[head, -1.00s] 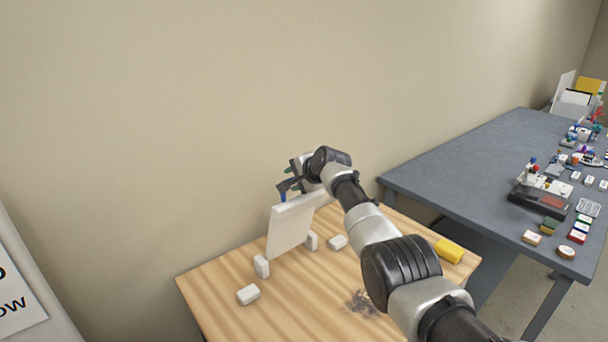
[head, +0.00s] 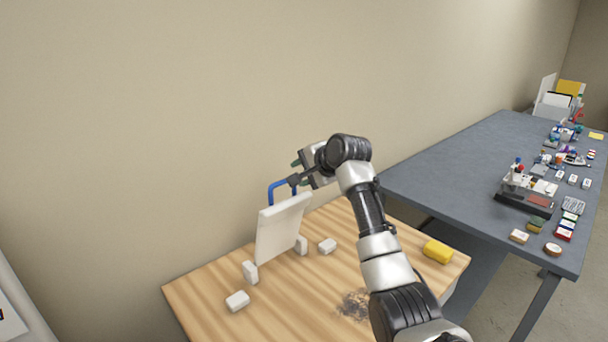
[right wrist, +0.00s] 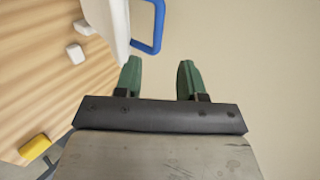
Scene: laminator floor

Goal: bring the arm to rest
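My right gripper (head: 297,172) is above the wooden table, just above and behind the top of an upright white panel with a blue handle. In the right wrist view its two green fingers (right wrist: 158,70) are apart with nothing between them. The white panel (head: 281,230) stands slightly tilted on the table, and its blue handle (head: 276,184) loops up from the top edge. In the right wrist view the handle (right wrist: 157,30) lies beyond the fingertips, apart from them. My left gripper is in neither view.
The wooden table (head: 213,285) holds several small white blocks (head: 237,300), a yellow block (head: 437,251) and a dark smudge (head: 353,303). A grey table (head: 440,165) with many small items stands at the right. The wall is close behind.

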